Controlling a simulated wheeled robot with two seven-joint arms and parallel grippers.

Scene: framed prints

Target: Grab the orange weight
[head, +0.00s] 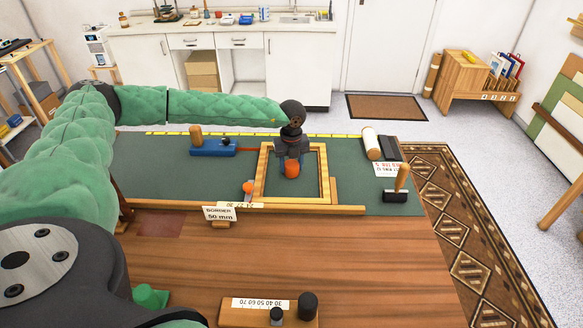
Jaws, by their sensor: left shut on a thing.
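The orange weight (291,170) is a small cylinder inside the wooden frame (327,187) on the green mat. My left gripper (290,158) comes down from above, inside the frame outline, and is shut on the orange weight. The gripper's fingers cover the top of the weight. I cannot tell whether the weight touches the mat. My right gripper does not show.
A blue tool (213,148) with a wooden knob lies left of the frame. A small orange ball-like thing (249,187) sits at its left corner. A black-based brush-like tool (397,194) and a roller (371,143) are at right.

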